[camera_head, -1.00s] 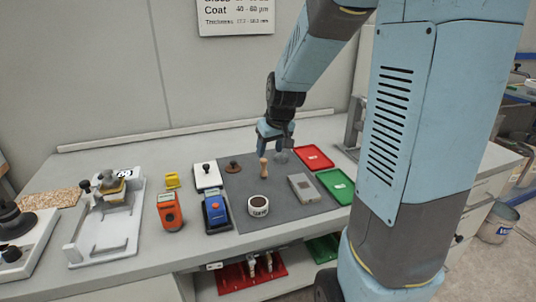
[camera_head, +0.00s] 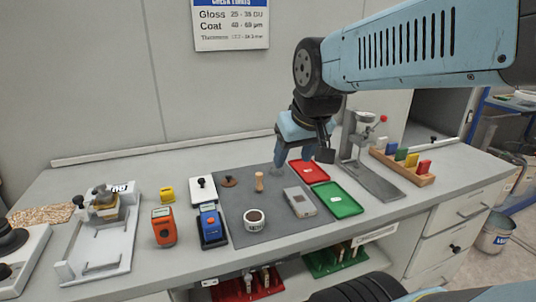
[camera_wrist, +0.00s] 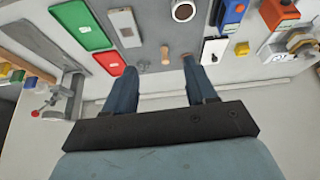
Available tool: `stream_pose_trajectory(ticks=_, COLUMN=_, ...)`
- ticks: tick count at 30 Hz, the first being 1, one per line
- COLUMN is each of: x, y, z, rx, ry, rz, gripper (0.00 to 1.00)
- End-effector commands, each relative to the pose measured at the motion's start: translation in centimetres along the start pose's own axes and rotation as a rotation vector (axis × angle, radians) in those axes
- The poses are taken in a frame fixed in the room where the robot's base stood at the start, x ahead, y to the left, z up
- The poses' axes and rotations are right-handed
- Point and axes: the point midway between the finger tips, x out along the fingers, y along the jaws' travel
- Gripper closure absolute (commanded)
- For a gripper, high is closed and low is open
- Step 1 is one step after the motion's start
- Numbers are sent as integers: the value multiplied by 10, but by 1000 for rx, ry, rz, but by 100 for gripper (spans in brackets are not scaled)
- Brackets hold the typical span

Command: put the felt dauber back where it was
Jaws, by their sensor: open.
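A small wooden-handled piece, which I take to be the felt dauber (camera_head: 259,181), stands upright on the grey mat (camera_head: 235,222). It also shows in the wrist view (camera_wrist: 165,55), between my finger lines and apart from them. My gripper (camera_head: 281,162) is open and empty above the back of the mat, behind and right of the dauber. In the wrist view both fingers of my gripper (camera_wrist: 159,64) are spread apart. A white cup with dark contents (camera_head: 254,221) stands at the mat's front. The dauber's underside is hidden.
A brown knobbed disc (camera_head: 228,181) lies left of the dauber. A grey block (camera_head: 299,203), red tray (camera_head: 308,172) and green tray (camera_head: 338,200) lie to the right. A metal stand (camera_head: 365,165) rises behind the trays. Blue (camera_head: 210,224) and orange (camera_head: 163,228) instruments stand left.

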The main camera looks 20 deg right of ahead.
Motion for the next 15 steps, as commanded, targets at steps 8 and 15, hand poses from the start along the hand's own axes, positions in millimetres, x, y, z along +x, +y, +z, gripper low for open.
stream_pose_trajectory(ticks=8, x=-21, y=0, z=27, rx=27, ry=15, rz=-2, gripper=44)
stream_pose_trajectory(ticks=15, x=-21, y=0, z=28, rx=29, ry=15, rz=-2, gripper=44)
